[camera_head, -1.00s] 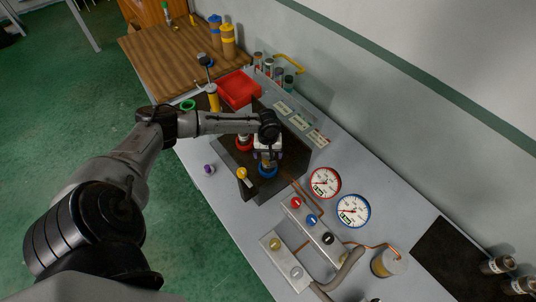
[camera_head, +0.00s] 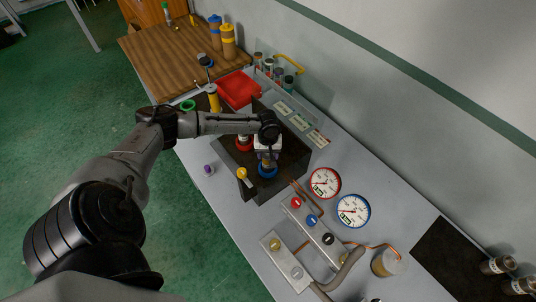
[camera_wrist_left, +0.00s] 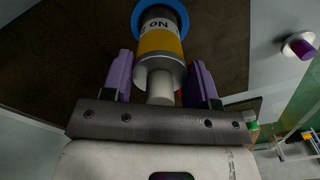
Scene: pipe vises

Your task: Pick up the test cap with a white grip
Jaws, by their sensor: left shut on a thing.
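The test cap with a white grip (camera_wrist_left: 160,88) is between the purple fingers of my left gripper (camera_wrist_left: 161,82) in the left wrist view. The fingers are shut on it. Beyond the grip is a cylinder with a yellow band (camera_wrist_left: 159,41) and a blue ring (camera_wrist_left: 183,14) around its far end; where cap and cylinder part is unclear. In the head view my left gripper (camera_head: 267,157) is over the dark block (camera_head: 291,160), just above the same blue ring (camera_head: 267,172). The head view mostly hides the cap behind the gripper. My right gripper is out of view.
A red-ringed fitting (camera_head: 244,142) stands close behind the gripper, and a yellow-topped handle (camera_head: 243,175) stands in front. A purple-and-white piece (camera_head: 208,169) lies on the bench at left. Two gauges (camera_head: 325,182) and valve blocks are at right. A red tray (camera_head: 238,88) is behind.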

